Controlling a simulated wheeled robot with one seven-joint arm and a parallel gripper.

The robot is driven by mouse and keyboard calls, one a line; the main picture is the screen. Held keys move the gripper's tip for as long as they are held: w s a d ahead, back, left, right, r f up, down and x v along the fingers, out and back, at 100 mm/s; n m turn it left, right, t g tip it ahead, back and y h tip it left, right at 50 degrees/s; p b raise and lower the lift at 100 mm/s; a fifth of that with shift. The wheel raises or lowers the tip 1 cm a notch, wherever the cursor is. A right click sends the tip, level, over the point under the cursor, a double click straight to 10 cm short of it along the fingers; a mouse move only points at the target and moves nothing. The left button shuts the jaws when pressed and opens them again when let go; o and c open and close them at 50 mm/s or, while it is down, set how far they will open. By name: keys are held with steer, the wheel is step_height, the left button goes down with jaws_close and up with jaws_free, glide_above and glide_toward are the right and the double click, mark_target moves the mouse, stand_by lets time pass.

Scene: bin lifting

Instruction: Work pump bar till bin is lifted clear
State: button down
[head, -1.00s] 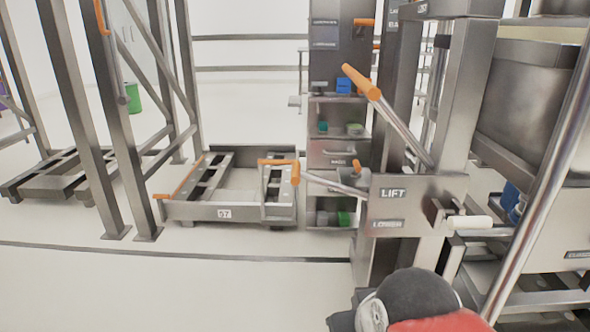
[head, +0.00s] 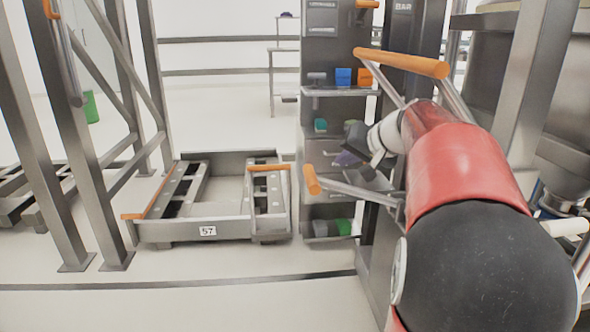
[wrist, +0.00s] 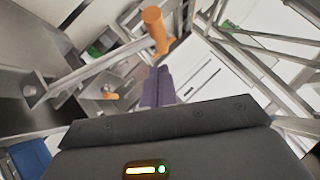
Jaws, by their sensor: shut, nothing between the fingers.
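An upper bar with a long orange grip (head: 400,62) rises beside the post marked BAR. A lower lever with an orange end (head: 312,180) sticks out to the left below it. My red and black arm covers the plate behind them. My gripper (head: 347,158) is shut and empty between the two bars, apart from both grips. In the wrist view its closed purplish fingers (wrist: 158,88) point up the picture; an orange-gripped lever (wrist: 155,30) lies just beyond their tips. I cannot tell which lever that is. A large grey container (head: 488,75), likely the bin, is at right, partly hidden.
A low cart marked 57 (head: 207,231) with orange-edged rails stands on the floor at left. A shelf rack (head: 330,95) with small coloured items stands behind my gripper. Steel frame posts (head: 105,130) rise at far left. Floor in front of the cart is clear.

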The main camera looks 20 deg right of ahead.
mark_target(314, 172)
steer(key=shift+w+d+r, duration=0.1)
steer(key=shift+w+d, duration=0.05)
steer(key=shift+d, duration=0.05)
steer(key=shift+w, duration=0.1)
steer(key=x, duration=1)
steer(key=shift+a+b, duration=0.1)
steer(key=shift+b, duration=0.2)
